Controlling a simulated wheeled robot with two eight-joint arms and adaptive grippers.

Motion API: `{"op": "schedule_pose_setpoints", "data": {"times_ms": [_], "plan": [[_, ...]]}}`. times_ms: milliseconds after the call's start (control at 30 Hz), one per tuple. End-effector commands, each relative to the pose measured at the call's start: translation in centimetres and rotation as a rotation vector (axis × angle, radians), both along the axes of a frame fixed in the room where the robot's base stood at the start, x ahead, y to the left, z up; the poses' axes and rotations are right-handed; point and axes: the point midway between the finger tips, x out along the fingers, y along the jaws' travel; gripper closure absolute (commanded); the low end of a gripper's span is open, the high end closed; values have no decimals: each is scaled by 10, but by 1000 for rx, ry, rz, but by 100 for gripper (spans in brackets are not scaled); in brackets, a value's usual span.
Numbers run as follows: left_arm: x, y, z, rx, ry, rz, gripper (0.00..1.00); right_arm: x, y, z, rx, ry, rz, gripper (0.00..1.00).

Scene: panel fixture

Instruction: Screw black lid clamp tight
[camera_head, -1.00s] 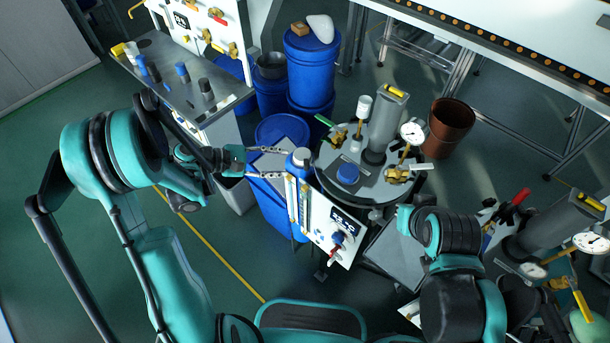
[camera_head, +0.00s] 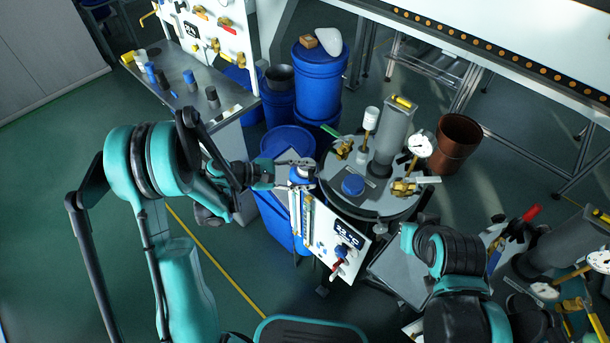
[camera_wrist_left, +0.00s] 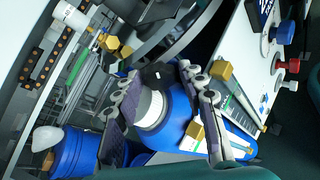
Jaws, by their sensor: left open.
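I cannot clearly pick out the black lid clamp; a small dark part (camera_head: 383,227) shows at the tank's front rim. In the left wrist view the open fingers (camera_wrist_left: 160,78) stand either side of a blue body with a white band (camera_wrist_left: 150,108); contact cannot be told. My right gripper is not visible.
A white panel (camera_head: 333,240) with a display and red handle hangs before the tank. Blue drums (camera_head: 318,72) stand behind, with a brown bucket (camera_head: 457,138) at the right. A steel bench (camera_head: 180,80) is at the left. Green floor at the left is free.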

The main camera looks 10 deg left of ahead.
Motion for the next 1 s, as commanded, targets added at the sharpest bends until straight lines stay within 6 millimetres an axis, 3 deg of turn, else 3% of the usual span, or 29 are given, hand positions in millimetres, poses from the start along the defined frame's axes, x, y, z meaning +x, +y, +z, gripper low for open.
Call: {"op": "schedule_pose_setpoints", "data": {"times_ms": [33, 133, 167, 333, 567, 900, 933, 1000], "plan": [[0, 0, 0, 0, 0, 0, 67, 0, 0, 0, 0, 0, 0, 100], [0, 0, 0, 0, 0, 0, 94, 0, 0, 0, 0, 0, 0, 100], [0, 0, 0, 0, 0, 0, 97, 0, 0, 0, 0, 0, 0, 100], [-1, 0, -2, 4, -25, -1, 97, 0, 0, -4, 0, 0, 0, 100], [-1, 0, -4, 33, -214, 0, 97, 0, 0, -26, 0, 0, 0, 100], [-1, 0, -1, 40, -246, -1, 97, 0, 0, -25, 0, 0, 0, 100], [-1, 0, -1, 40, -246, -1, 61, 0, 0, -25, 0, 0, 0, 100], [-1, 0, -1, 40, -246, -1, 60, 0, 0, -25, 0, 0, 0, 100]]}}
